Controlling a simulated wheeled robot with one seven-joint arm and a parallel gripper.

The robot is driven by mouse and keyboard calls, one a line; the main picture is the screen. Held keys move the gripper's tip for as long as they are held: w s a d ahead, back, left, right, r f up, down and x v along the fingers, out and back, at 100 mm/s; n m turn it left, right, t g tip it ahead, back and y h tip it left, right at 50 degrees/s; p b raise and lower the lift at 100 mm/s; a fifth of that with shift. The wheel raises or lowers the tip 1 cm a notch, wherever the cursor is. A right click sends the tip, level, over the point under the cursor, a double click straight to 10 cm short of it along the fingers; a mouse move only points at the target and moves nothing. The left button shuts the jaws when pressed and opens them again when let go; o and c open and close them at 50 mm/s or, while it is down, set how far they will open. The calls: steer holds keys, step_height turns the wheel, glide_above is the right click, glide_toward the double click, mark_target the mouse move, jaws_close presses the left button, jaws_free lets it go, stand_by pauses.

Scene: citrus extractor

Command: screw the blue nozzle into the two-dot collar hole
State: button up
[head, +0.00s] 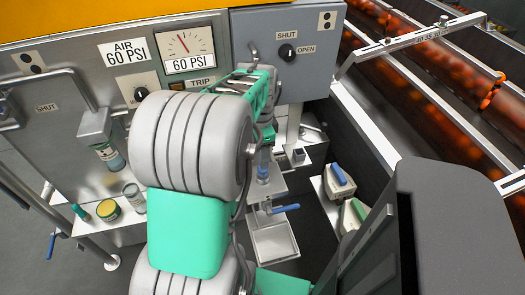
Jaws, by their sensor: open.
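My arm fills the middle of the head view and hides much of the work area. My gripper (265,152) is at its far end, small and mostly hidden behind the arm's large grey joint; it is open. A small blue piece (262,173), possibly the blue nozzle, stands upright just below it, above a pale bracket. I cannot tell whether the gripper touches it. No collar hole is clearly visible.
A blue-handled valve (285,208) sits above a pale square tray (274,242). Blue (338,174) and green (358,209) handled items lie at right. Jars (108,210) stand on the left shelf. A conveyor of oranges (440,90) runs behind a rail at right.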

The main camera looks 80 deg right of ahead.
mark_target(263, 173)
steer(key=shift+s+d+f, duration=0.1)
steer(key=shift+s+f, duration=0.25)
step_height(263, 173, down, 7)
steer(key=shift+w+f+b, duration=0.1)
steer(key=shift+b, duration=0.4)
steer(key=shift+c, duration=0.3)
jaws_close()
steer(key=shift+r+m+p, duration=0.2)
steer(key=shift+m+p, duration=0.1)
steer(key=shift+m, duration=0.3)
steer(key=shift+f+m, duration=0.15)
steer(key=shift+m, duration=0.25)
